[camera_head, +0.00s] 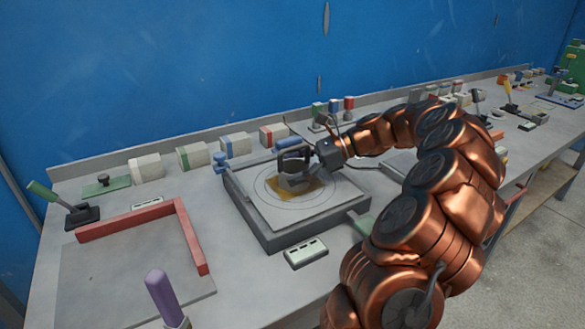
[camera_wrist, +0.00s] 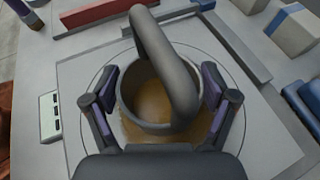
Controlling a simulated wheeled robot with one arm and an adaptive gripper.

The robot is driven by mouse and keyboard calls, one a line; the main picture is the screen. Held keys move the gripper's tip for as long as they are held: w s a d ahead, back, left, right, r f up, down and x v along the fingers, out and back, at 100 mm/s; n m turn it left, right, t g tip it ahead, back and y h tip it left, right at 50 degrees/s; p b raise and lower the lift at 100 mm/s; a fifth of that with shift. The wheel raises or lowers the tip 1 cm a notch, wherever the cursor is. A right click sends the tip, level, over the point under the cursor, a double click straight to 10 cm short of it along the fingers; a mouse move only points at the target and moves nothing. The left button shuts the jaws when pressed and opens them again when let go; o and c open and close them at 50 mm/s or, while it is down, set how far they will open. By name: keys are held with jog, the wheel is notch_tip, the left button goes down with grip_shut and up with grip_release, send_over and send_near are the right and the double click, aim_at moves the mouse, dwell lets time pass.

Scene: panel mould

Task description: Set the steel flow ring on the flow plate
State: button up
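The grey steel flow ring (camera_wrist: 165,127), round with a thick arched handle (camera_wrist: 160,50) over it, is at the middle of the flow plate (camera_wrist: 85,75). In the head view the ring (camera_head: 297,183) looks upright and low over the plate (camera_head: 333,207), over a tan patch. Tan also shows through its opening in the wrist view. My gripper (camera_wrist: 160,72) has its fingers spread on both sides of the ring, with what look like narrow gaps to its wall. In the head view my gripper (camera_head: 293,160) is just above the ring and partly hides it. Contact under the ring is hidden.
A red L-shaped strip (camera_head: 135,218) lies to the left, near a purple-handled tool (camera_head: 161,295). A small grey box (camera_head: 306,252) is in front of the plate. Several coloured boxes (camera_head: 193,154) line the back. A green-handled tool (camera_head: 75,210) stands at the far left.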

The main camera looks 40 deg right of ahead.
jog(key=shift+o, duration=0.8)
jog(key=shift+r, duration=0.15)
jog(key=p+v, duration=0.2)
jog(key=v, duration=0.8)
jog(key=shift+s+r+p, duration=0.1)
jog(key=shift+r+p, duration=0.1)
jog(key=shift+p, duration=0.15)
jog(key=shift+p+v, duration=0.8)
jog(key=shift+p, duration=0.45)
jog(key=shift+d+f, duration=0.1)
jog(key=shift+s, duration=0.1)
